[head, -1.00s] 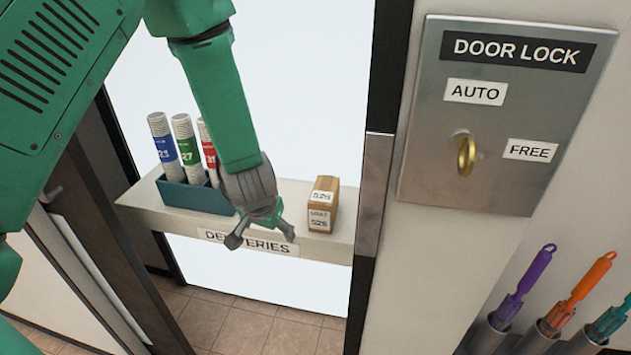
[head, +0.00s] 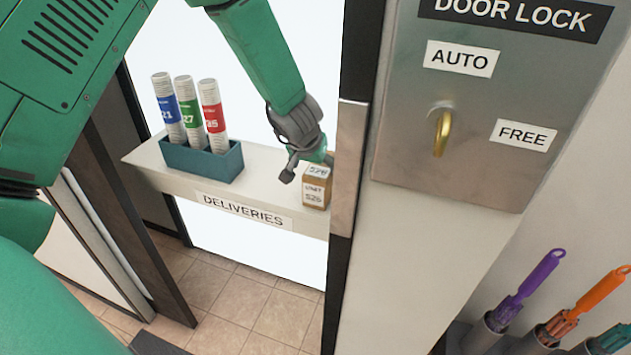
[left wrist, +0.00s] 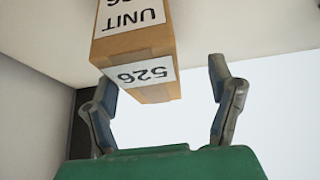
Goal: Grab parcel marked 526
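The parcel (head: 316,189) is a small brown box with white labels reading "526" and "UNIT 526". It stands upright on the white deliveries shelf (head: 175,178), near its right end by the dark door post. My left gripper (head: 307,164) is just above and behind the parcel, partly overlapping it in the head view. In the left wrist view the gripper's two fingers (left wrist: 160,74) are spread wide, one on each side of the parcel's near end (left wrist: 125,46). My right gripper is not in view.
A teal holder (head: 203,162) with three labelled tubes, blue, green and red, stands left on the shelf. A dark post (head: 358,60) borders the parcel's right side. A door lock panel (head: 470,185) with a brass knob and several coloured brushes are further right.

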